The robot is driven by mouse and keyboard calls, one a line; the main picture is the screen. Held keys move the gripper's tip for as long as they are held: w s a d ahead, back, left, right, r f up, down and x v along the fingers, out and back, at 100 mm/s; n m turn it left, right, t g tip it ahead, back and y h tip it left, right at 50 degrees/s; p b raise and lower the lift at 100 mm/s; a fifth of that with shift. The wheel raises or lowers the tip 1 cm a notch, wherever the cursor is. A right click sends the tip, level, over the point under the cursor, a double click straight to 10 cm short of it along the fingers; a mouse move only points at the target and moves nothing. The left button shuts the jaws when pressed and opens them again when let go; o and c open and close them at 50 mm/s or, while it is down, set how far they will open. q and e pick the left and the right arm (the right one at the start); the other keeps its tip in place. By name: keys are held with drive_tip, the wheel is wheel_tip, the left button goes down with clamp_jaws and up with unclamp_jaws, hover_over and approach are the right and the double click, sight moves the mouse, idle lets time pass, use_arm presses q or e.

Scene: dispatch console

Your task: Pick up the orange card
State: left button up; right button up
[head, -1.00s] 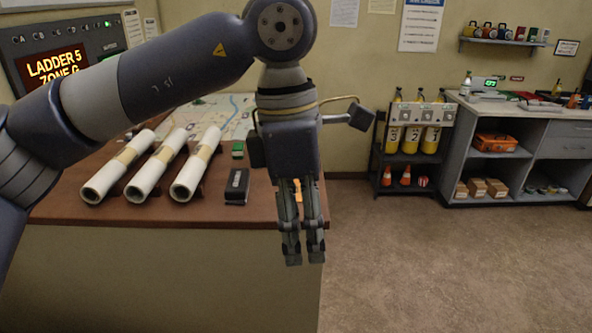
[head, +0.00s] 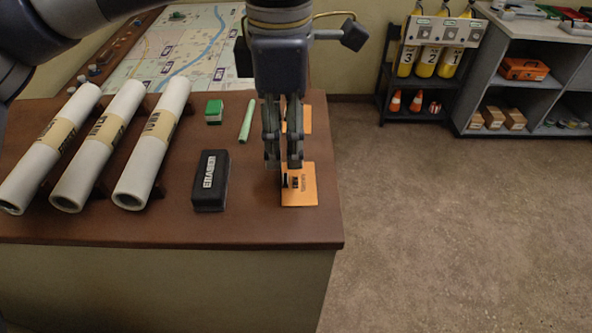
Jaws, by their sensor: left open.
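An orange card (head: 300,190) with dark print lies flat on the brown desk near its right end. A second orange piece (head: 306,118) shows farther back, partly hidden behind my gripper. My left gripper (head: 284,163) points down, fingers slightly apart and empty, its tips at the far edge of the near card in the picture. I cannot tell the height of the tips above the desk. My right gripper is not in view.
A black eraser (head: 211,181), a green stick (head: 247,121) and a green block (head: 214,112) lie left of the gripper. Several rolled papers (head: 153,145) lie farther left. A map (head: 180,50) covers the back. The desk's right edge is close to the card.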

sight(285, 176)
use_arm(q)
drive_tip(key=shift+f, duration=0.85)
wheel_tip(285, 176, down, 5)
drive_tip(key=p, duration=0.3)
drive_tip(key=shift+a+r, duration=0.1)
drive_tip(key=shift+r, duration=0.05)
drive_tip(key=shift+f, duration=0.4)
drive_tip(key=shift+c, duration=0.5)
drive_tip(key=c, duration=0.7)
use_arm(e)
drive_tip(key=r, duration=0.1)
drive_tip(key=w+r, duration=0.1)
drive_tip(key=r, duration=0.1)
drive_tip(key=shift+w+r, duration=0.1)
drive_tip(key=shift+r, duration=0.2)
